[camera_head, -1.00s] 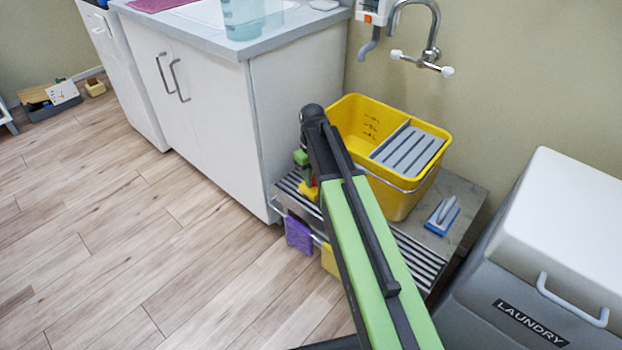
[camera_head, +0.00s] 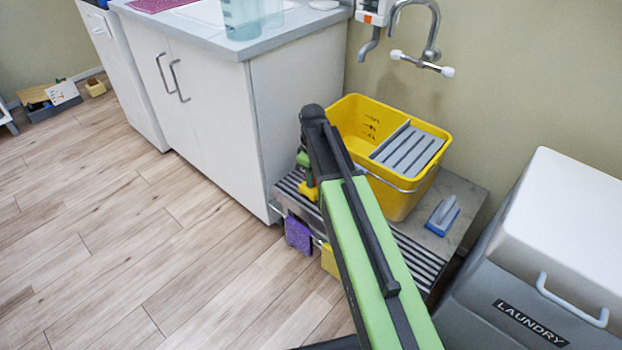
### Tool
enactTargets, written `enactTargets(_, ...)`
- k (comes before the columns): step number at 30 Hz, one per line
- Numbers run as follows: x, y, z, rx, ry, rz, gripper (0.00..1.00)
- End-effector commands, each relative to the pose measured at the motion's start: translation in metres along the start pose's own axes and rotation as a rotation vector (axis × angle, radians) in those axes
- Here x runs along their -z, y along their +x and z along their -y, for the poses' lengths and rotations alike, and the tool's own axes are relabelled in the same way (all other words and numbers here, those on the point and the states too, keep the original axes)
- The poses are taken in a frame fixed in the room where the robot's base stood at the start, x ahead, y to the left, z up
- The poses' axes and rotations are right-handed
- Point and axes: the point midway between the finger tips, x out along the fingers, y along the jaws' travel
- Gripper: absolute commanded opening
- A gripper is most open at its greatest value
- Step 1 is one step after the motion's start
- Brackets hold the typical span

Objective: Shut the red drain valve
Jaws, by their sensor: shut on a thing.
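The yellow mop bucket (camera_head: 400,200) stands on the low slatted bench, with a grey wringer in its top. A yellow drain fitting (camera_head: 308,191) shows low at the bucket's left side, beside my arm. The red valve handle cannot be made out now; my arm and gripper cover that spot. My gripper (camera_head: 307,176) points down at the drain fitting, just left of my green and black arm. It is shut on the valve; its fingertips are small and mostly hidden.
A white cabinet (camera_head: 297,110) stands close on the left of the gripper. A blue-grey brush (camera_head: 442,215) lies on the bench. A grey laundry bin (camera_head: 530,270) stands at right.

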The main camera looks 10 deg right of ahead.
Motion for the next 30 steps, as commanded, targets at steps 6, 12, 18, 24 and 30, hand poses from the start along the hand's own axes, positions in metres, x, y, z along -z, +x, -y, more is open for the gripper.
enactTargets(6, 0.001, 0.0, 0.002, 0.005, -0.004, -0.002, 0.21)
enactTargets(12, 0.001, 0.0, 0.002, 0.004, -0.002, -0.001, 0.4)
enactTargets(18, 0.0, 0.0, 0.001, 0.003, -0.001, 0.0, 0.4)
enactTargets(24, 0.0, -0.011, 0.001, 0.002, 0.0, 0.0, 0.4)
enactTargets(30, 0.0, -0.045, 0.001, 0.002, 0.0, 0.0, 0.4)
